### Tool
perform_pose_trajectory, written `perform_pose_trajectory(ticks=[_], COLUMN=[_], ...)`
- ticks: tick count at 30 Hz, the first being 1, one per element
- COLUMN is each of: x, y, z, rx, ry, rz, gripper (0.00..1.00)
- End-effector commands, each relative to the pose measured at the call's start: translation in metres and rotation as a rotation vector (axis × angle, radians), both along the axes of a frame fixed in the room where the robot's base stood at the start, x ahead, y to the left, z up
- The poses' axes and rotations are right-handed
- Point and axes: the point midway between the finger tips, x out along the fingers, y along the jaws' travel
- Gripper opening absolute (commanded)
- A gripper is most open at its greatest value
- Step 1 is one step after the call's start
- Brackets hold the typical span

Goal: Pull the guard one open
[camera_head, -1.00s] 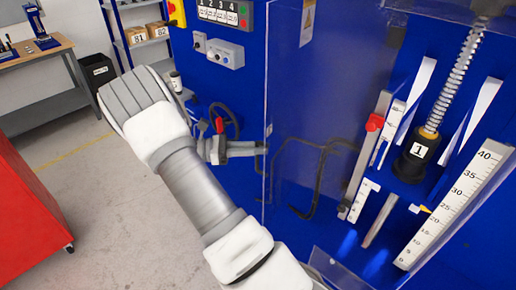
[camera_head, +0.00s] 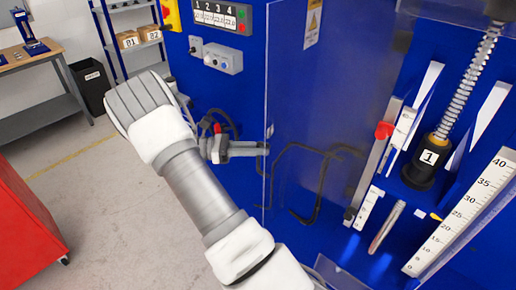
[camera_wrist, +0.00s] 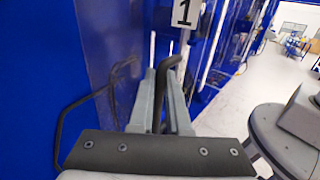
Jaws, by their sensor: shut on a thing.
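Guard one (camera_head: 300,110) is a clear panel on the blue machine, left of the station marked 1 in the head view. Its dark bent handle (camera_wrist: 164,75) passes between the two grey fingers in the wrist view. My gripper (camera_wrist: 160,95) is shut on this handle. In the head view my gripper (camera_head: 262,150) reaches in from the left at the panel's left edge, and the grip itself is hard to make out there. A dark bent bar shape (camera_head: 318,190) shows in or through the panel; I cannot tell if it is a reflection.
Station 1 has a black plunger (camera_head: 424,168) with a spring, a white scale (camera_head: 462,212) and a red knob (camera_head: 384,130). A red cabinet (camera_head: 30,215) stands at the left. A workbench and a black bin (camera_head: 92,88) are behind. The floor between is clear.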

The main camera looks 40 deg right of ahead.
Motion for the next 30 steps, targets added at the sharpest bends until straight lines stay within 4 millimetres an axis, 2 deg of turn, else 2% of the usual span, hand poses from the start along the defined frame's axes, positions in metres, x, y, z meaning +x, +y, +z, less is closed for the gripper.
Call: perform_pose_trajectory(ticks=[1,2,4,13,17,30], x=[0.0,0.0,0.0,0.001,0.009,0.067], y=[0.0,0.0,0.0,0.001,0.011,0.087], z=[0.0,0.0,0.0,-0.001,-0.002,-0.003], rx=[0.001,0.001,0.001,0.0,0.0,0.0], ry=[0.0,0.0,-0.001,0.0,-0.002,-0.003], rz=[-0.001,-0.001,-0.001,0.0,0.004,0.003], gripper=[0.0,0.17,0.27,0.27,0.27,0.27])
